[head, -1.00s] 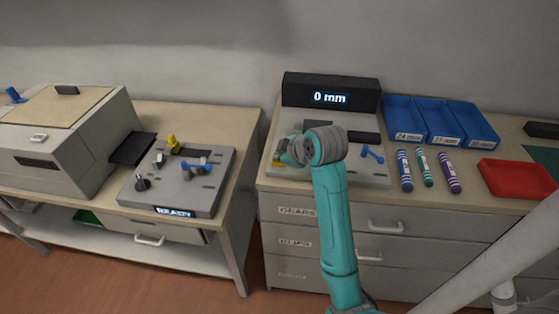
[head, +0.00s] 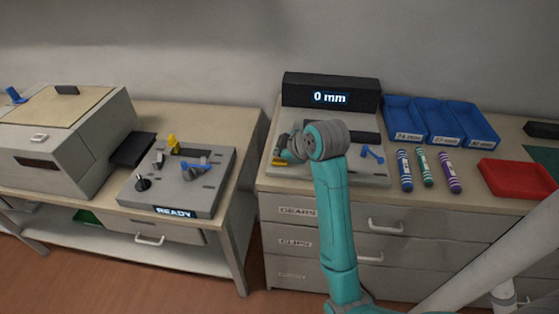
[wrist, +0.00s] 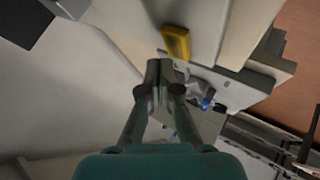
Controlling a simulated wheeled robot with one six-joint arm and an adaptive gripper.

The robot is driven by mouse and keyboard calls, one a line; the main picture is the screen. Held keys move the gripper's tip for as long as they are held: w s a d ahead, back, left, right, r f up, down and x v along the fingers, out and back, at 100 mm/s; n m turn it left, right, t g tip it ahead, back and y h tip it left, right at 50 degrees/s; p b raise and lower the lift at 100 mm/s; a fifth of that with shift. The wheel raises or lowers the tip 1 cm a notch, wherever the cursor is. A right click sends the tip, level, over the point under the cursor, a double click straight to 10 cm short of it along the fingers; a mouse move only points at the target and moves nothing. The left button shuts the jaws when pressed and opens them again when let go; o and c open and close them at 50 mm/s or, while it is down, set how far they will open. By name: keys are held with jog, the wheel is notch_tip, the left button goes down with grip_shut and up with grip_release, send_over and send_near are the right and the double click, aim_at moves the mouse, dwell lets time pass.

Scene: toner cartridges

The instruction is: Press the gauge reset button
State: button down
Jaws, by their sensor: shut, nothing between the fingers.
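The gauge is a light grey bench plate (head: 342,175) with a black display box (head: 329,82) behind it reading "0 mm". My gripper (head: 281,146) is over the left part of the plate, partly hidden by my own wrist. In the wrist view its fingers (wrist: 160,70) are together with nothing between them. A yellow block (wrist: 176,43) is just beyond the fingertips; it also shows at the plate's left edge in the head view (head: 279,162). I cannot tell whether it is the reset button or whether the fingers touch it. No label for the button is readable.
A blue lever-like part (head: 372,153) is on the plate's right. Blue trays (head: 424,138), several striped tubes (head: 426,167) and a red tray (head: 517,180) are further right. On the left table, a grey fixture (head: 205,200) reads "READY". A gap separates the tables.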

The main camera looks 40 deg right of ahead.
aim_at(281, 162)
jog(key=shift+r, duration=0.1)
jog(key=shift+r, duration=2.4)
